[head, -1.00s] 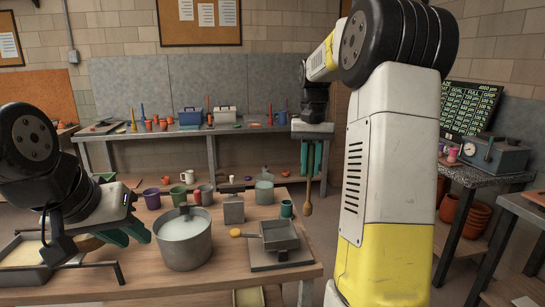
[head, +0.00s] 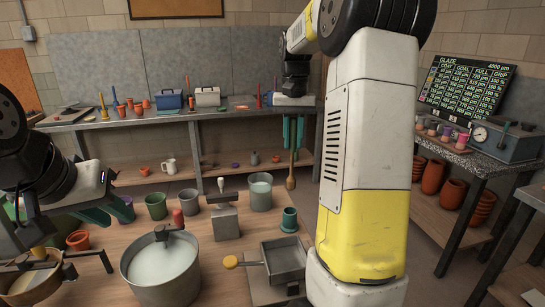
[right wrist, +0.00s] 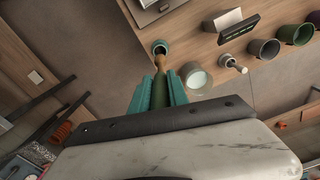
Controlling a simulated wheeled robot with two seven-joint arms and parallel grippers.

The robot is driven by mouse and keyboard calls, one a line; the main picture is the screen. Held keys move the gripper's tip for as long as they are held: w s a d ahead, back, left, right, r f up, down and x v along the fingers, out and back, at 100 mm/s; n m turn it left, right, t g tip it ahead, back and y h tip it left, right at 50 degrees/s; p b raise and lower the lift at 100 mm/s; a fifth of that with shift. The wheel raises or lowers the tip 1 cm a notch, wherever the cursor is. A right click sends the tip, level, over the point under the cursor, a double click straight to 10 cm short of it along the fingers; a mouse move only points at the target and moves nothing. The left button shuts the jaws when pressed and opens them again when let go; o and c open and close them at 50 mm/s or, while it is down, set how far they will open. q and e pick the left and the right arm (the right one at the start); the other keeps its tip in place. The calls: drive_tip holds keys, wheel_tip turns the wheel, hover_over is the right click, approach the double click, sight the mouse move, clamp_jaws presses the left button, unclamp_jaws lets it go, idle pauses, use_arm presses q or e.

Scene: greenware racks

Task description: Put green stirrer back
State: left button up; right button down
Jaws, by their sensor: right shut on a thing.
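My right gripper (head: 293,132) hangs from above over the far right part of the wooden table. Its teal fingers are shut on the green stirrer, whose long brown shaft and rounded end (head: 291,182) point down. In the right wrist view, the stirrer's green part (right wrist: 160,92) sits between the teal fingers (right wrist: 158,95). A small teal cup (head: 289,220) stands on the table below the stirrer's end in the head view; it also shows beyond the tip in the right wrist view (right wrist: 160,47). My left gripper (head: 100,212) is at the left; its jaw gap is unclear.
A grey pot (head: 160,268) of pale liquid, a grey block with a handle (head: 225,221), a pale-filled cylinder (head: 261,192) and a square grey pan (head: 284,262) crowd the table. Several mugs stand at left. A back bench (head: 235,111) and a glaze screen (head: 466,92) lie beyond.

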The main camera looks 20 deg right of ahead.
hover_over(291, 178)
wheel_tip(291, 178, down, 6)
drive_tip(key=shift+d+f, duration=0.1)
drive_tip(key=shift+f, duration=4.55)
drive_tip(key=c, duration=1.2)
unclamp_jaws()
